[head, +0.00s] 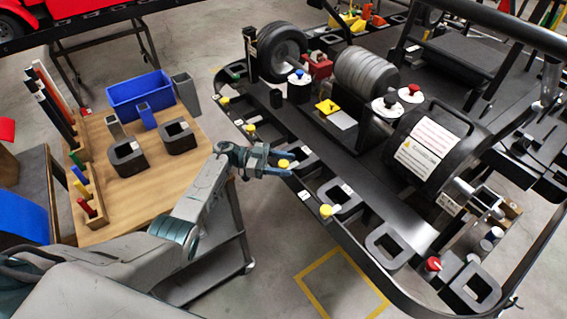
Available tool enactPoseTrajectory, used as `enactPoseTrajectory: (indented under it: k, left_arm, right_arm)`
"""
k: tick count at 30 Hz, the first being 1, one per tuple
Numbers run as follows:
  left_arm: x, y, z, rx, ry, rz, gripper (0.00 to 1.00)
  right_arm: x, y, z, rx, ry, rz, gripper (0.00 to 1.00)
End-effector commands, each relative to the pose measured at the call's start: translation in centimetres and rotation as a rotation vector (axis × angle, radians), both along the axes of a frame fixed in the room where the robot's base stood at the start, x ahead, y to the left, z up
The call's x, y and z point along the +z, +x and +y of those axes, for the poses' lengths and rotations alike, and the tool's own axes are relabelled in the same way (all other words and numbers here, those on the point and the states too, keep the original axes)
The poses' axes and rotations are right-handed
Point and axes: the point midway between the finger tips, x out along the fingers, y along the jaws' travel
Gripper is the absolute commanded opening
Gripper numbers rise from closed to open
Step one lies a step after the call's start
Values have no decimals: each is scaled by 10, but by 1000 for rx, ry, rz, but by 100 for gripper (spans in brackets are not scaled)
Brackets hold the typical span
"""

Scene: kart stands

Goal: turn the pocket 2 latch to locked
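A row of yellow-knobbed latches runs along the near edge of the black kart stand (395,258). One yellow latch knob (284,163) lies at my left gripper (288,163), with a finger on either side of it. I cannot tell whether the fingers press on the knob. Other yellow knobs are at the front (326,210) and farther back (250,128) along the edge. The small white pocket labels are too small to read, so I cannot tell which latch is pocket 2. My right gripper is not in view.
A wooden table (205,160) with a blue bin (140,92) and dark square blocks stands to the left. A large black cylinder (436,148) and a grey coil (366,78) sit on the stand. A red knob (432,264) is at its front right. A yellow floor square (340,285) is clear.

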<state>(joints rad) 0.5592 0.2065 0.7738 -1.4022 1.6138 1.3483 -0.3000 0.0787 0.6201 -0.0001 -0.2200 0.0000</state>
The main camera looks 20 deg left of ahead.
Motion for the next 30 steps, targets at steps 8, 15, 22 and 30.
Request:
enactPoseTrajectory:
  k: [8,15,22,30]
  left_arm:
    - [2,1,0,1,-1,-2,50]
    - [19,1,0,1,1,-6,50]
    - [35,-19,-6,-1,2,-1,50]
    - [39,-60,-18,-1,0,-2,50]
  right_arm:
    - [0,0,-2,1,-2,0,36]
    - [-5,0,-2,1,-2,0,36]
    - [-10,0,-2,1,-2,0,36]
    - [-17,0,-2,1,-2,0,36]
